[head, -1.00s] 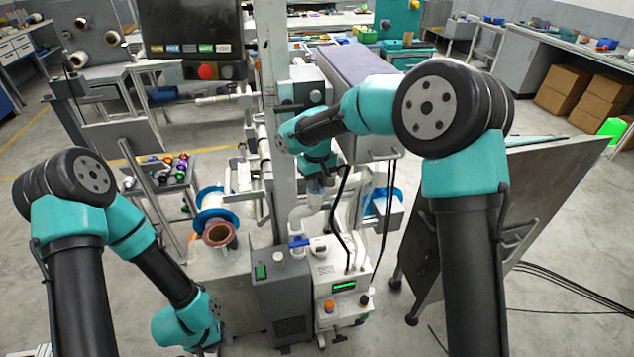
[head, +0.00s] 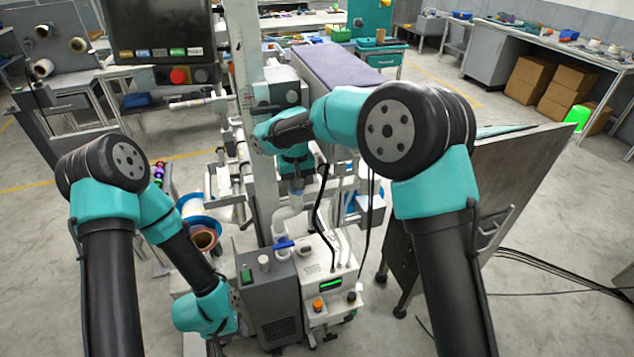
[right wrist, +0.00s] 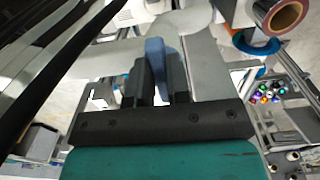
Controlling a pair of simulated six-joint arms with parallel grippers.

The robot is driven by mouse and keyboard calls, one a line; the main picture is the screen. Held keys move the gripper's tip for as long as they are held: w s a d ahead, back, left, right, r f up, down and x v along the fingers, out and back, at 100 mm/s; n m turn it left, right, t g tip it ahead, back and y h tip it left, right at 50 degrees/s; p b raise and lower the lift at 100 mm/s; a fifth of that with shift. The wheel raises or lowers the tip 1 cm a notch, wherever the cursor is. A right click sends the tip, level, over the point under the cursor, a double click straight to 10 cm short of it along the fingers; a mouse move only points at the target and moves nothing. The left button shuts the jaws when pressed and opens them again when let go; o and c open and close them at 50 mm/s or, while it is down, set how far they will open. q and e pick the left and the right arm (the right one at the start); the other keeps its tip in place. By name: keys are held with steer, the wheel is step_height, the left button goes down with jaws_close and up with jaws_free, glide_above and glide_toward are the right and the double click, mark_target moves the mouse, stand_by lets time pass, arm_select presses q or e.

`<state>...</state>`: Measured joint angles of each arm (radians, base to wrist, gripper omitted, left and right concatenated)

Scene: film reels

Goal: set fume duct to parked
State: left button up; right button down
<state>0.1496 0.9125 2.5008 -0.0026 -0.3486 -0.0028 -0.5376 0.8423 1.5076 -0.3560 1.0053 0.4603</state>
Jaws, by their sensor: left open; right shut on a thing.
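The fume duct seems to be the pale curved pipe (head: 287,222) beside the upright post, above the grey and white units. My right gripper (head: 297,186) reaches down to its upper end and is small and partly hidden in the head view. In the right wrist view, my right gripper (right wrist: 160,85) is shut on a blue handle (right wrist: 155,58), with a black finger on each side. A pale round part (right wrist: 182,22) lies just beyond the handle. My left gripper (head: 216,347) hangs low at the bottom edge, left of the grey unit, open, its fingers barely showing.
The grey box unit (head: 268,300) and the white unit with a green display (head: 328,285) stand below the duct. Black cables (head: 318,210) hang close to my right gripper. A blue-rimmed reel (head: 200,222) is beside my left forearm. A tilted grey panel (head: 490,205) stands right.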

stand_by(0.3)
steer(key=c, duration=1.1)
jaws_free()
steer(key=shift+r, duration=0.1)
step_height(320, 180, up, 17)
steer(key=shift+r, duration=0.1)
steer(key=shift+r, duration=0.1)
